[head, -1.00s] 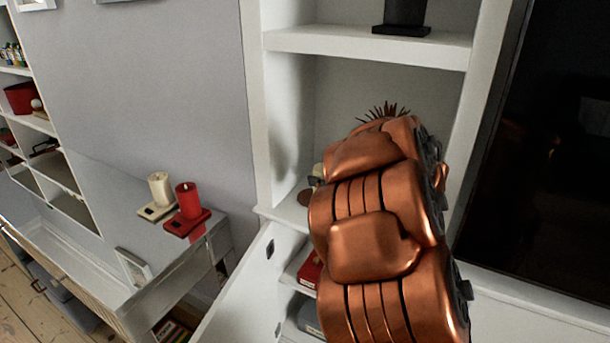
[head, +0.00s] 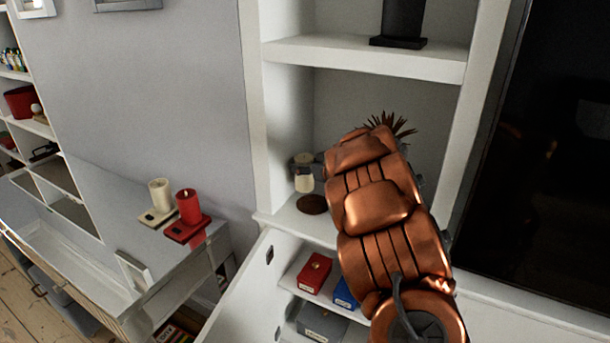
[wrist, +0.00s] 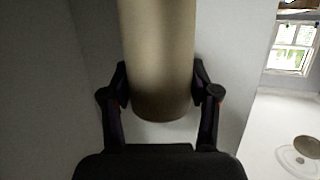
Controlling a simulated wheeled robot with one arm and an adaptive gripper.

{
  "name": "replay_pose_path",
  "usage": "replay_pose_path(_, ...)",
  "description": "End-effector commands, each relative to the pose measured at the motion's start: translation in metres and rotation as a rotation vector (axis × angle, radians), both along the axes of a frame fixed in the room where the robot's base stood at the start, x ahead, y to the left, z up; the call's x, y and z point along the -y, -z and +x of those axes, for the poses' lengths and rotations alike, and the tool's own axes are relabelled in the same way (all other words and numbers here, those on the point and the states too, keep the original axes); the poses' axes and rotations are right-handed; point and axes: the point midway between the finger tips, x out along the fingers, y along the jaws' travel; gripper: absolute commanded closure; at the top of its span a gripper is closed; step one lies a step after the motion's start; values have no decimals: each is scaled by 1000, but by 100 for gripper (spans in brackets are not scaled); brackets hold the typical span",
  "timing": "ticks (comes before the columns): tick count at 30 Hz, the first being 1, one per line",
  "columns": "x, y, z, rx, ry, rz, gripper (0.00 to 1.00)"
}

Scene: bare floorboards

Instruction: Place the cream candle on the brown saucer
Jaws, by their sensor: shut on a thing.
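My gripper (head: 303,160) is shut on the cream candle (head: 304,182) inside the white shelf niche. In the wrist view the candle (wrist: 157,60) is a pale cylinder between the two dark fingers (wrist: 160,90). The brown saucer (head: 312,204) is a dark round disc on the niche's floor. In the head view the candle's lower end appears just above the saucer and slightly left of it. I cannot tell the exact gap or depth between them. My copper arm covers the right part of the niche.
A spiky plant (head: 392,124) stands behind my arm. The niche has a white left wall and a shelf (head: 365,58) above. An open cabinet below holds a red box (head: 314,272) and a blue box (head: 345,294).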

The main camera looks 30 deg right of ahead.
Motion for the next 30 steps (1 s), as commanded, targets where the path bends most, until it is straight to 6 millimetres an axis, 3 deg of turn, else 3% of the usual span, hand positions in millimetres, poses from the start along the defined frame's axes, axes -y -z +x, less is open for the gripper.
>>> replay_pose_path(10,0,35,-1,-4,0,5,87)
replay_pose_path(30,0,45,0,0,1,3,87)
